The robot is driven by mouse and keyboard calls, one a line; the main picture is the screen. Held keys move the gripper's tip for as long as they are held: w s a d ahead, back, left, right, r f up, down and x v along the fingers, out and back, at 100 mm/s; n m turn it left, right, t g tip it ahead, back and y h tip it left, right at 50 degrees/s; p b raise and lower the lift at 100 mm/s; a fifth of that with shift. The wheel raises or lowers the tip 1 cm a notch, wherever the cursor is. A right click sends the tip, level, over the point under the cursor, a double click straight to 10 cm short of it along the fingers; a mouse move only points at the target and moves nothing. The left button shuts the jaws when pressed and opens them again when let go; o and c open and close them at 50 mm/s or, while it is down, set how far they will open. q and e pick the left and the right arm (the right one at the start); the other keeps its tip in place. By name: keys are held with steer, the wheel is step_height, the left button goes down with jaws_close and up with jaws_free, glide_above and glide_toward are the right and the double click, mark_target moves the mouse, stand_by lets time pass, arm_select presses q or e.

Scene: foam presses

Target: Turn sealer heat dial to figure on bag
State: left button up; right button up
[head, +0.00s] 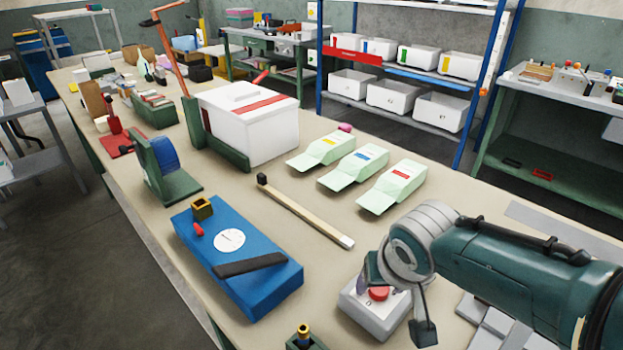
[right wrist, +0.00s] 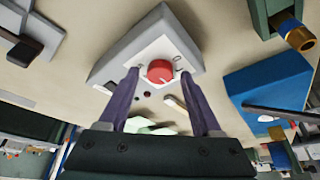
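A grey box (head: 365,318) with a round red knob (head: 378,293) sits near the table's front edge. In the right wrist view the red knob (right wrist: 160,72) has a pale pointer line and an "O" mark beside it. My right gripper (head: 396,300) is over this box. Its two fingers are apart, with the knob showing between the tips; contact cannot be told. A blue device (head: 262,284) with a white round face, a black bar and a small red part lies to the left. My left gripper is out of view.
A wooden stick (head: 305,218) lies between the blue device and the bags. A green stand with a brass-coloured top (head: 303,338) is at the front edge. A white box (head: 250,125) and a green tape stand (head: 165,180) are farther back. Bare table surrounds the stick.

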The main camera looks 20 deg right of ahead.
steer(key=shift+o, duration=0.2)
steer(key=p+v, duration=0.5)
steer(key=v, duration=0.5)
stand_by(0.4)
